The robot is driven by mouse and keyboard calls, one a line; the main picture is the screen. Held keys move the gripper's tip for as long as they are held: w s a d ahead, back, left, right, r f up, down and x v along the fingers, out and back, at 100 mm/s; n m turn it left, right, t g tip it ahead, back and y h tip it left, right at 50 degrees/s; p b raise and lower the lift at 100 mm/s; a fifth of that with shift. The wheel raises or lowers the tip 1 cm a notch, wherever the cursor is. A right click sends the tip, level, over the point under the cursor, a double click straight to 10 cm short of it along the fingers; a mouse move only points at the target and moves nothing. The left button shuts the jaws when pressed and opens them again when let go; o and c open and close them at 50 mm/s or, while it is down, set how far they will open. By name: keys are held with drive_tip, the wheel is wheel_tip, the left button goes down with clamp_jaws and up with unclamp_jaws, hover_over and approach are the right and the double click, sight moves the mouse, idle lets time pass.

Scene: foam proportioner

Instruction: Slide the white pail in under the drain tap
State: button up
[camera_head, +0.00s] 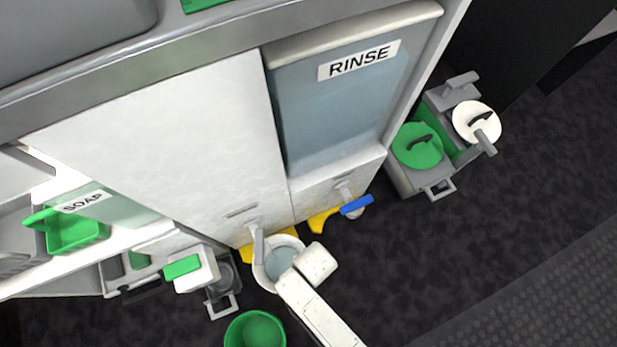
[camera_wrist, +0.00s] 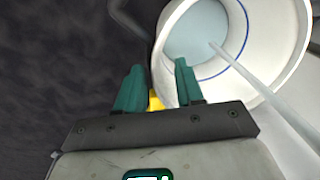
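The white pail (camera_head: 262,277) stands on the floor in front of the white cabinet, by a grey tap (camera_head: 253,228) low on its front. A grey bar from the tap reaches across the pail's left side. In the wrist view the pail (camera_wrist: 293,35) is large at upper right, pale blue inside with a blue ring; a thin pale bar crosses its rim. My gripper (camera_wrist: 158,65) has its two teal fingers apart. The right finger overlaps the pail's near rim; whether the wall lies between the fingers I cannot tell. In the head view my arm hides the fingers.
A green bucket (camera_head: 241,330) stands at the bottom, and a grey cart with a green-lidded container (camera_head: 416,146) at right. Dark floor is free to the lower right.

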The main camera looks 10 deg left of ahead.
drive_tip(key=f, duration=0.1)
drive_tip(key=f+b, duration=0.1)
drive_tip(key=f, duration=0.1)
drive_tip(key=f+b, duration=0.1)
drive_tip(key=f, duration=0.1)
drive_tip(key=shift+a+f, duration=0.1)
drive_tip(key=shift+a, duration=0.15)
clamp_jaws()
idle(0.4)
